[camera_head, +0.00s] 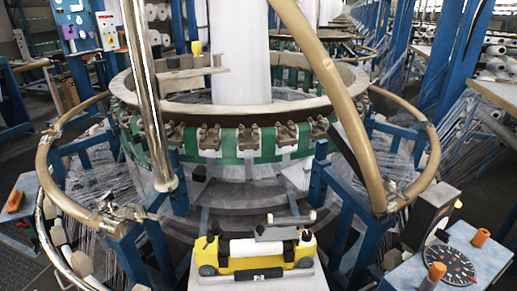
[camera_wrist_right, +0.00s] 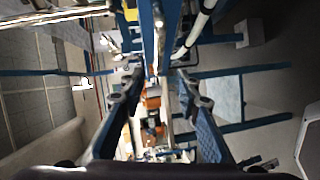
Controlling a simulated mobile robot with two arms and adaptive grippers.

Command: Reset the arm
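My right gripper (camera_wrist_right: 157,86) shows in the right wrist view. Its two dark blue-grey fingers stand apart with a clear gap between the tips, and I see nothing held in it. Blue beams and small orange parts show beyond the gap, and I cannot tell their distance. Neither gripper can be made out in the head view. My left gripper is not in view.
The circular loom's green ring (camera_head: 245,148) fills the middle of the head view, with white fabric (camera_head: 239,50) rising through it. Curved tan tubes (camera_head: 335,90) and a chrome pole (camera_head: 147,95) surround it. A yellow device (camera_head: 258,262) sits on a pale surface in front.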

